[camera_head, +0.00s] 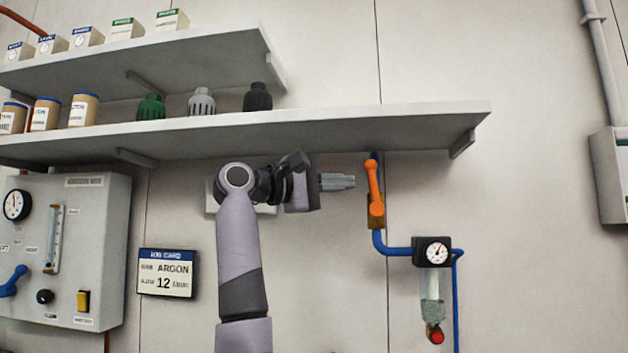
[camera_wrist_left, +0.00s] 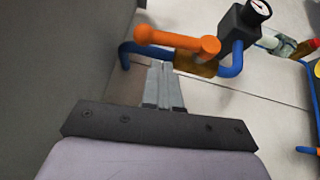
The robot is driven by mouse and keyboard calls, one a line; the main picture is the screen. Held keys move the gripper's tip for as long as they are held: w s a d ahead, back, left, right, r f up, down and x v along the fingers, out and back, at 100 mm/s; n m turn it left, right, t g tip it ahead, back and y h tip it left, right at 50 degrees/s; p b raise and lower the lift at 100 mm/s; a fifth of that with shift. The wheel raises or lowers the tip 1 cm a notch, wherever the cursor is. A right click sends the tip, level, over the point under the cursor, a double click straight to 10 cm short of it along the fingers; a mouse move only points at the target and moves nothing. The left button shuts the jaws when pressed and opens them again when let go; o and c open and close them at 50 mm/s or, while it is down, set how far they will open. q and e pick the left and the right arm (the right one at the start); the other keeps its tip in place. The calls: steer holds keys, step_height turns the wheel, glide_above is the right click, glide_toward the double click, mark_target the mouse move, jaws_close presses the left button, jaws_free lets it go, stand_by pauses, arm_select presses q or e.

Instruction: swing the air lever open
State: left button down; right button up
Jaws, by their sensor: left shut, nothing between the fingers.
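The air lever (camera_head: 374,184) is an orange handle on a brass valve (camera_head: 376,217) in a blue pipe. In the head view it points upward, along the pipe, its top just below the shelf. My left gripper (camera_head: 352,182) is shut and empty, its fingertips a little left of the lever. In the left wrist view the fingertips (camera_wrist_left: 160,68) are close below the orange lever (camera_wrist_left: 172,40), which lies across their front. I cannot tell whether they touch it. My right gripper is not in view.
The grey shelf (camera_head: 330,124) runs just above my left gripper and the lever. A gauge (camera_head: 436,251) with a filter bowl hangs lower right on the blue pipe. A job card (camera_head: 167,273) and gas panel (camera_head: 100,215) are left.

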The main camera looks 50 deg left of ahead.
mark_target(374, 188)
arm_select(q)
steer(key=shift+w+d+r, duration=0.1)
steer(key=shift+w+d, duration=0.3)
steer(key=shift+d, duration=0.45)
steer(key=shift+w+d+r+m+g+p, duration=0.35)
steer(key=shift+d+p, duration=0.15)
steer(key=shift+p, duration=0.5)
